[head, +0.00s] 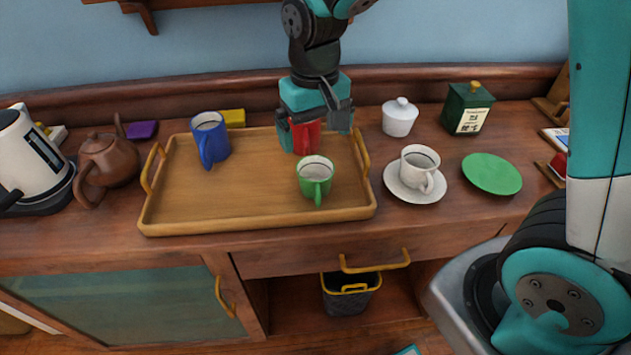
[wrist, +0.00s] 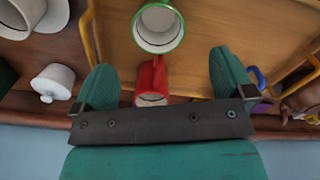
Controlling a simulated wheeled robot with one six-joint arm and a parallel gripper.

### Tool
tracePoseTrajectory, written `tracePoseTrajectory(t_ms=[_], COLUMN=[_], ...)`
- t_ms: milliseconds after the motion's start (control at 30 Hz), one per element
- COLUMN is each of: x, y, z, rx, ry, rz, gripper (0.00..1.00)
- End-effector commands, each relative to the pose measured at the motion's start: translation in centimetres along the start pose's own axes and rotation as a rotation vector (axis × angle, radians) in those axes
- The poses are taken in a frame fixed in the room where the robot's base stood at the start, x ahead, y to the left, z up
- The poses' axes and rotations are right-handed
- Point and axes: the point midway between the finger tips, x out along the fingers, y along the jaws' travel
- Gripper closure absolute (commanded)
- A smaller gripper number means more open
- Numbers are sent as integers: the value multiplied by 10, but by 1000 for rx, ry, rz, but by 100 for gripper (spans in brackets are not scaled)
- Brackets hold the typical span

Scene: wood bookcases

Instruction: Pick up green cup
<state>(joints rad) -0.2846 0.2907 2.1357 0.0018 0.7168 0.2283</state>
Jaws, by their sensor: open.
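The green cup (head: 315,179) stands upright at the right front of the wooden tray (head: 253,215), its handle toward the front. My gripper (head: 315,133) points down over the back right of the tray, behind the green cup. In the wrist view its two teal fingers (wrist: 165,75) are apart. A red cup (head: 304,136) is between or just beside the fingers, partly hidden; the wrist view shows it too (wrist: 151,80). The green cup is apart from the fingers.
A blue cup (head: 211,139) stands at the tray's back left. Right of the tray are a white cup (head: 419,166) on a saucer (head: 400,190), a lidded white pot (head: 399,118) and a green plate (head: 491,173). A brown teapot (head: 108,160) stands left.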

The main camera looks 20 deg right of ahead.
Motion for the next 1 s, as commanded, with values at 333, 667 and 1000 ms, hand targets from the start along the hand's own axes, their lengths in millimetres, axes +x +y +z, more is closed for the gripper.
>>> tracePoseTrajectory(t_ms=[333, 667, 1000], x=[60, 97, 116], y=[2, 5, 4], z=[0, -3, -4], rx=[1, 1, 0], ry=[-2, -4, 2], rz=[-1, -1, -2], gripper=[0, 0, 0])
